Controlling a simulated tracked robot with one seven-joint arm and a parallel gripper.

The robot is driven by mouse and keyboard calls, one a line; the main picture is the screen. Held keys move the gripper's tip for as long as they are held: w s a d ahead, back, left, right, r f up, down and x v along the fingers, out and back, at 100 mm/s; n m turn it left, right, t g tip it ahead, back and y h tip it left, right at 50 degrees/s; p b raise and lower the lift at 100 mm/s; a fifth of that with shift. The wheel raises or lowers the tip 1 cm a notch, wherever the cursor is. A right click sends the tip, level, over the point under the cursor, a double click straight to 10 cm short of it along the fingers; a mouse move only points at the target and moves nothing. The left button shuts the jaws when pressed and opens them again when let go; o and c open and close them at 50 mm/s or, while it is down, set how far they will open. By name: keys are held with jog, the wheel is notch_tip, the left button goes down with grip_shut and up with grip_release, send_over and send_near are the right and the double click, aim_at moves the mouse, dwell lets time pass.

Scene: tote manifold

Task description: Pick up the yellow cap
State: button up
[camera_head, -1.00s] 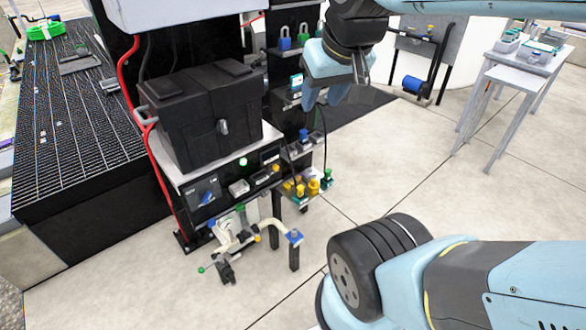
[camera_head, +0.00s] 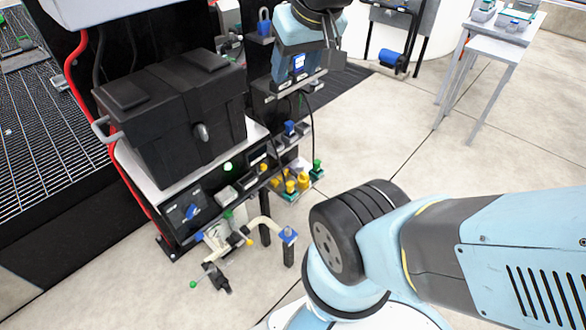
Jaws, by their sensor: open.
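Several small yellow pieces show near the lower right of the workstation, and I cannot tell for certain which is the yellow cap. The largest, a rounded yellow piece (camera_head: 303,181), stands on a small low ledge beside a smaller yellow piece (camera_head: 290,187). Another small yellow knob (camera_head: 263,167) sits on the front of the panel. My gripper (camera_head: 333,38) is at the top of the view, above and apart from these pieces.
A black case (camera_head: 175,120) stands on a white shelf left of the yellow pieces. White bent pipework (camera_head: 240,238) with a blue-topped post (camera_head: 288,236) is below. A green-topped piece (camera_head: 317,170) stands close right of the yellow ones.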

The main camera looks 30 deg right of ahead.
jog(key=w+f+m+g+y, duration=0.2)
jog(key=w+f+g, duration=0.15)
jog(key=w, duration=0.45)
jog(key=m+t+y, duration=0.6)
jog(key=m+y, duration=0.5)
jog(key=m, duration=0.7)
send_over(303, 179)
jog(key=s, duration=0.5)
notch_tip(303, 179, down, 44)
jog(key=s+d+f+m+t+h, duration=0.2)
jog(key=d+f+m+t+h, duration=0.3)
jog(key=f, duration=0.6)
jog(key=s+f+m+t+h, duration=0.2)
jog(key=s+f+m+t, duration=0.15)
jog(key=f+m, duration=0.55)
jog(key=w+a, duration=0.1)
jog(key=w, duration=0.1)
jog(key=w+a+f+n, duration=0.1)
jog(key=w, duration=0.2)
jog(key=w+f+n, duration=0.1)
jog(key=w, duration=0.2)
jog(key=shift+w+a+f, duration=0.15)
jog(key=shift+w+a, duration=0.05)
jog(key=shift+a, duration=0.2)
jog(key=shift+x, duration=2.55)
jog(key=shift+a+f, duration=0.1)
jog(key=shift+a, duration=0.1)
